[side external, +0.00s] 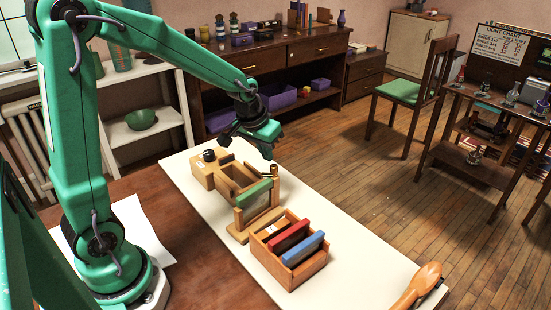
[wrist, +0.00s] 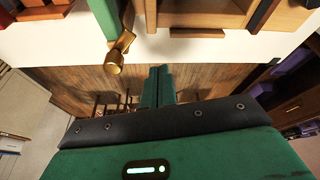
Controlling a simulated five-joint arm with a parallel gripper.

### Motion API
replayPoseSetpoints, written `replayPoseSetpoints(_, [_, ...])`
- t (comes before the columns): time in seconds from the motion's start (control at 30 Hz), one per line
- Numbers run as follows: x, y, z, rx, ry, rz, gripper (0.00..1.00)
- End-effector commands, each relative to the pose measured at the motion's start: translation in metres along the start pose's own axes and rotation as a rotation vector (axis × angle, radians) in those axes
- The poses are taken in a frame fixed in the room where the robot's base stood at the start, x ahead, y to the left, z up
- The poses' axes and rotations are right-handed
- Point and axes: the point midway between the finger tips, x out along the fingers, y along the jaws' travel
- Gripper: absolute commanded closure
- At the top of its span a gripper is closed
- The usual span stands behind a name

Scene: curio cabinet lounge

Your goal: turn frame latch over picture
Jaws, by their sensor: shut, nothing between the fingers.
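A small wooden stand (side external: 238,224) with a green top bar (side external: 254,194) stands upright on the white board; a pane or picture seems to sit under the bar. A brass latch (side external: 274,171) is at the bar's far end. In the wrist view the brass latch (wrist: 116,58) juts out past the end of the green bar (wrist: 104,16). My gripper (side external: 267,153) is above and just beyond the latch, apart from it. In the wrist view my gripper (wrist: 159,70) is shut and empty, right of the latch. The picture's face is mostly hidden.
A wooden box (side external: 204,175) with a black knob stands behind the stand. An open wooden box (side external: 298,272) with red and blue pieces stands in front. A wooden-handled tool (side external: 420,285) lies at the right end of the white board (side external: 350,262). The board's middle right is clear.

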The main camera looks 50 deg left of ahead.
Motion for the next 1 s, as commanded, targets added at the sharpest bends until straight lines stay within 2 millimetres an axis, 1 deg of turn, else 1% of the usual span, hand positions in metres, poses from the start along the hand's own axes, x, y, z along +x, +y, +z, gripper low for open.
replayPoseSetpoints(0.4, [-0.059, 0.017, -0.005, 0.002, 0.002, 0.014, 1.00])
replayPoseSetpoints(0.5, [-0.070, 0.020, -0.006, 0.001, 0.000, 0.016, 1.00])
replayPoseSetpoints(0.63, [-0.079, 0.023, -0.007, 0.000, -0.001, 0.018, 1.00])
replayPoseSetpoints(0.8, [-0.083, 0.024, -0.007, -0.001, -0.002, 0.019, 1.00])
replayPoseSetpoints(0.83, [-0.083, 0.024, -0.007, -0.001, -0.002, 0.019, 0.98])
replayPoseSetpoints(0.97, [-0.083, 0.025, -0.007, 0.007, -0.012, 0.017, 0.72])
replayPoseSetpoints(1.0, [-0.082, 0.025, -0.007, 0.015, -0.021, 0.017, 0.65])
